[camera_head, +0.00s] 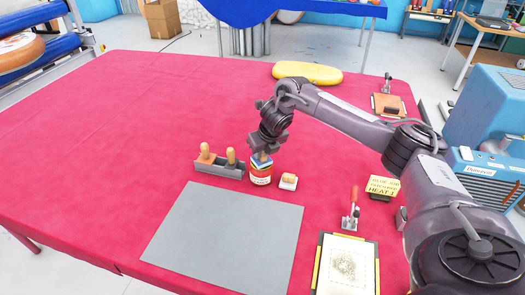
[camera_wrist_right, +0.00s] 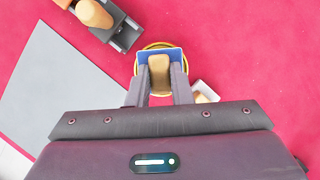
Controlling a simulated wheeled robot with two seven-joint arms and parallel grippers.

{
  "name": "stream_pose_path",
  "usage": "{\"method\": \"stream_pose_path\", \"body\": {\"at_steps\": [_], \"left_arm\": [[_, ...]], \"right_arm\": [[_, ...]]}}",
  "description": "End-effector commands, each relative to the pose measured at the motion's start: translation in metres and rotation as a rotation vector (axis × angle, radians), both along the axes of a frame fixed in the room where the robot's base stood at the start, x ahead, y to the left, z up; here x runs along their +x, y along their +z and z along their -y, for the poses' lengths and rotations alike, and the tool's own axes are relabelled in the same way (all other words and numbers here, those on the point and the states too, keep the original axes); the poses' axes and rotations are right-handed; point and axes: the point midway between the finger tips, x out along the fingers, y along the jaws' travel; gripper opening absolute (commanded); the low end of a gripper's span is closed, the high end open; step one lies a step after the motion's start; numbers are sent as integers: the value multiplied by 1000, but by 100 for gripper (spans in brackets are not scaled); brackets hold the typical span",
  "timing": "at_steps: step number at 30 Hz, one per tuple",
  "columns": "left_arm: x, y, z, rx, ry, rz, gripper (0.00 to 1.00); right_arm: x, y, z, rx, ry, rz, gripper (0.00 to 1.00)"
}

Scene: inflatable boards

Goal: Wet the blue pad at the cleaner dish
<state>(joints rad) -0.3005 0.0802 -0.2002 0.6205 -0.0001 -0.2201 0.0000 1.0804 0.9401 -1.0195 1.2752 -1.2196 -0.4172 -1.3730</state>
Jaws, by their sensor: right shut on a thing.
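My right gripper (camera_head: 262,154) is shut on the wooden handle of the blue pad (camera_head: 258,163). In the right wrist view the handle is between the fingers (camera_wrist_right: 160,78), and the blue pad (camera_wrist_right: 142,57) shows around it. The pad is at the top of a small red and white round container (camera_head: 261,179), which seems to be the cleaner dish. Its yellow rim (camera_wrist_right: 137,66) shows around the pad from above. I cannot tell whether the pad touches what is inside. My left gripper is out of view.
A grey holder (camera_head: 218,169) with two wooden-handled tools stands just left of the dish. A small white tray with a tan block (camera_head: 289,181) stands just right. A grey sheet (camera_head: 225,238) lies in front. The red table's left side is clear.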

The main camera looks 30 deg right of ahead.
Motion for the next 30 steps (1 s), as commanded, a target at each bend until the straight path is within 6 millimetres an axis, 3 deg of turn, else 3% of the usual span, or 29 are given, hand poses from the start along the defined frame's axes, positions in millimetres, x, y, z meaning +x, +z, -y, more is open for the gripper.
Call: {"method": "stream_pose_path", "body": {"at_steps": [24,30], "left_arm": [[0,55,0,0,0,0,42],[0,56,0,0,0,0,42]], "right_arm": [[0,67,0,0,0,1,1],[0,69,0,0,0,0,1]]}}
